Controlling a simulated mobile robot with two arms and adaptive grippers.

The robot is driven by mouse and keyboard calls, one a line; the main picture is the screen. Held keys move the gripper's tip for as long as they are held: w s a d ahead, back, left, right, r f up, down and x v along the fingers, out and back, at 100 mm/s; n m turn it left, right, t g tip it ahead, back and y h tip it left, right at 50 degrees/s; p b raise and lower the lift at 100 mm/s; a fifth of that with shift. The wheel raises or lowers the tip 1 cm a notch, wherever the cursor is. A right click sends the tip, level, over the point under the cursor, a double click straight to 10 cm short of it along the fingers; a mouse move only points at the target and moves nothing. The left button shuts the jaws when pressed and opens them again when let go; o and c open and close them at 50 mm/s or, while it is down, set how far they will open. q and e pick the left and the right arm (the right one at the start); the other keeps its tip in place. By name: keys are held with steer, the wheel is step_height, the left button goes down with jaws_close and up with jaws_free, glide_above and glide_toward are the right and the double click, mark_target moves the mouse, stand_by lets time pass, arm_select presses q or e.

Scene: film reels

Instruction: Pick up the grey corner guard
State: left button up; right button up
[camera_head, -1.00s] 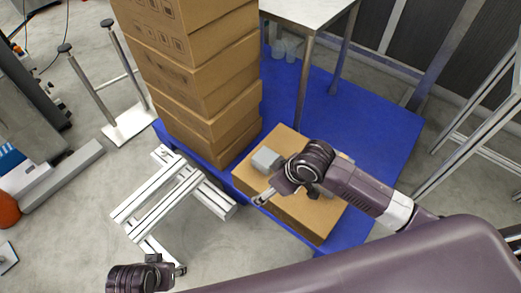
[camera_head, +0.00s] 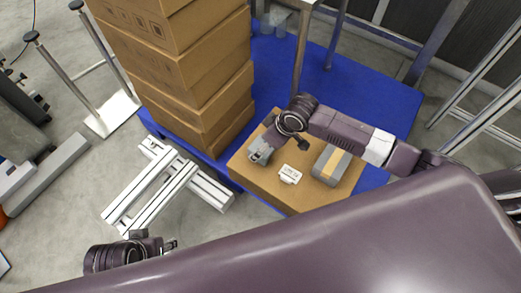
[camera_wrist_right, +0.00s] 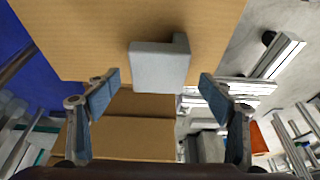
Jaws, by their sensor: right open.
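The grey corner guard (camera_wrist_right: 158,70) lies on the cardboard box top. In the right wrist view it sits ahead of and between the two fingers of my right gripper (camera_wrist_right: 160,92), with a gap on each side. The gripper is open and empty. In the head view my right gripper (camera_head: 260,151) is over the left part of the box, and I cannot clearly separate the guard from the fingers there. My left gripper (camera_head: 170,244) is low at the left, away from the box; its opening is too small to read.
The low cardboard box (camera_head: 272,194) also carries a white label-like piece (camera_head: 290,174) and a grey block with a tan stripe (camera_head: 332,165). Tall stacked cartons (camera_head: 192,75) stand to the left on the blue platform (camera_head: 390,105). Aluminium profiles (camera_head: 160,190) lie on the floor.

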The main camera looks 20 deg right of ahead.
arm_select(q)
steer(key=shift+b+v, duration=0.45)
steer(key=shift+v, duration=1.4)
arm_select(e)
steer(key=shift+x, duration=1.5)
steer(key=shift+w, duration=0.1)
steer(key=shift+r, duration=0.1)
steer(key=c, duration=1.3)
